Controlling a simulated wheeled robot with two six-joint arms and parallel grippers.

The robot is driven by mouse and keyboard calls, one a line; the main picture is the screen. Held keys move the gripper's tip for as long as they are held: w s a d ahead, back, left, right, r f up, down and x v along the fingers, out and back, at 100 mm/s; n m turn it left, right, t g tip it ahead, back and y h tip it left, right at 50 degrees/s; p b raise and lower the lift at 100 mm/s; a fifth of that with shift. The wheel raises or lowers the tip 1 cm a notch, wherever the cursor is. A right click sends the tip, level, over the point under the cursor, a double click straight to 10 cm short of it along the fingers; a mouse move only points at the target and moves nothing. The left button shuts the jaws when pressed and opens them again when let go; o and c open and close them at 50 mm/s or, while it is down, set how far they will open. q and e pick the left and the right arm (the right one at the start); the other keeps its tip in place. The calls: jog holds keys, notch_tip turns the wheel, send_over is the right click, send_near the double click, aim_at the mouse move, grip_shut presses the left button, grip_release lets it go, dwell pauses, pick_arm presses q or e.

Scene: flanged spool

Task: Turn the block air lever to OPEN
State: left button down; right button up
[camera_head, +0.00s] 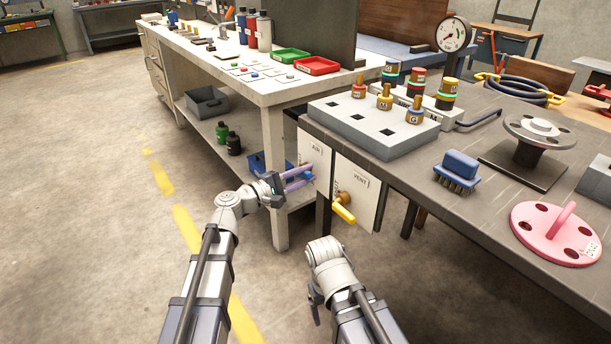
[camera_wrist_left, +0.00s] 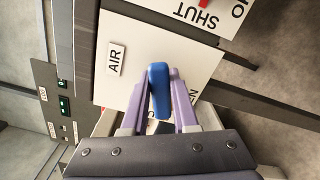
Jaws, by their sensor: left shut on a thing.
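The AIR panel (camera_head: 315,153) hangs on the front of the grey bench, and its AIR label (camera_wrist_left: 115,58) shows in the left wrist view. A blue lever (camera_wrist_left: 158,78) stands out in front of this panel. My left gripper (camera_head: 303,179) has its purple fingers on both sides of the lever, shut on it; the fingers also show in the left wrist view (camera_wrist_left: 160,97). Letters beside the fingers are partly hidden, with an N readable. The lever's pivot is hidden. My right gripper (camera_head: 315,303) hangs low in front of the bench, and its jaws are unclear.
The VENT panel (camera_head: 357,188) with a yellow lever (camera_head: 344,213) is just right of the AIR panel. A white bench (camera_head: 272,92) stands behind, with a blue bin (camera_head: 258,163) on its low shelf. The floor to the left is clear.

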pick_arm(q)
jog(key=n, duration=0.1)
jog(key=r+n, duration=0.1)
jog(key=n+p, duration=0.1)
jog(key=shift+w+a+r+n, duration=0.3)
jog(key=shift+w+n, duration=0.05)
jog(key=shift+n, duration=0.05)
jog(key=n, duration=0.2)
jog(key=p, duration=0.1)
jog(key=shift+w+a+r+n, duration=0.3)
jog(key=shift+w+r+n, duration=0.05)
jog(key=shift+w+n, duration=0.05)
jog(key=n, duration=0.2)
jog(key=w+n, duration=0.1)
jog(key=shift+a+r, duration=0.3)
jog(key=shift+a, duration=0.1)
jog(key=shift+w+a+n+p, duration=0.2)
jog(key=shift+w+n, duration=0.1)
jog(key=shift+n, duration=0.65)
jog(key=shift+w+a+n+p, duration=0.2)
jog(key=shift+w+n, duration=0.1)
jog(key=shift+n, duration=0.65)
jog(key=c, duration=0.7)
grip_release()
jog(key=shift+r, duration=0.1)
jog(key=shift+a, duration=0.1)
jog(key=v, duration=0.7)
jog(key=shift+s+a, duration=0.2)
jog(key=shift+a, duration=0.05)
